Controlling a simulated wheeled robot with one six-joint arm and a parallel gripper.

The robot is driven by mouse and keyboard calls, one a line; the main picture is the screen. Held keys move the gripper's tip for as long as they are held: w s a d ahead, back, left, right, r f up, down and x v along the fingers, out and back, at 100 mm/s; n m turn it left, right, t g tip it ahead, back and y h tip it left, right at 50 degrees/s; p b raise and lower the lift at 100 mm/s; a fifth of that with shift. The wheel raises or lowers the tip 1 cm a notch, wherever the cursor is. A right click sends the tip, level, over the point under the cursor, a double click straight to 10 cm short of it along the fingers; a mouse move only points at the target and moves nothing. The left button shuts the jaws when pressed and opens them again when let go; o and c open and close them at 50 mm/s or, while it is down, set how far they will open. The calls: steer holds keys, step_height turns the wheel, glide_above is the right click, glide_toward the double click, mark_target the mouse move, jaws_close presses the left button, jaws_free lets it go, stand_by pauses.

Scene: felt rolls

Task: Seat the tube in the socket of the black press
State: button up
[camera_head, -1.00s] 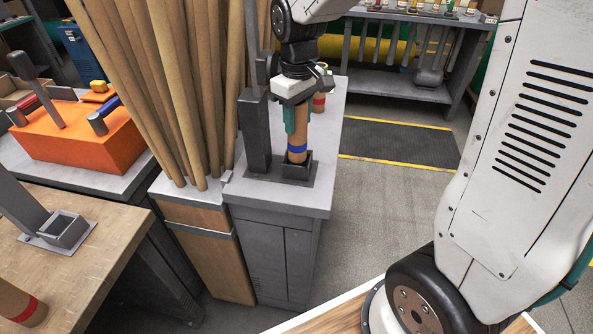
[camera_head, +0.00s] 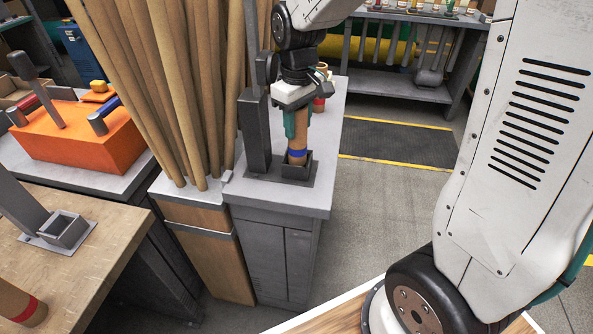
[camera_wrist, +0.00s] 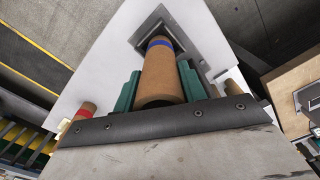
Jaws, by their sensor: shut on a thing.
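The tube (camera_head: 298,140) is brown cardboard with a blue band near its lower end. My gripper (camera_head: 296,124), with green fingers, is shut on its upper part and holds it close to upright. The tube's lower end is inside the square socket (camera_head: 297,171) of the black press (camera_head: 256,130), and the socket's near wall hides the tip. In the wrist view the tube (camera_wrist: 162,80) lies between the green fingers, with its blue band at the socket. Whether it touches the socket floor is hidden.
A red-banded tube (camera_wrist: 84,114) stands behind on the same grey cabinet top (camera_head: 318,190). Tall cardboard rolls (camera_head: 180,90) stand close left of the press. An orange block (camera_head: 80,140) and an empty grey socket (camera_head: 66,230) are further left. Floor right of the cabinet is clear.

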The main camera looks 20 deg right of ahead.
mark_target(298, 134)
steer(key=shift+f, duration=1.9)
stand_by(1.3)
steer(key=o, duration=1.2)
step_height(298, 134, up, 8)
steer(key=shift+f, duration=0.1)
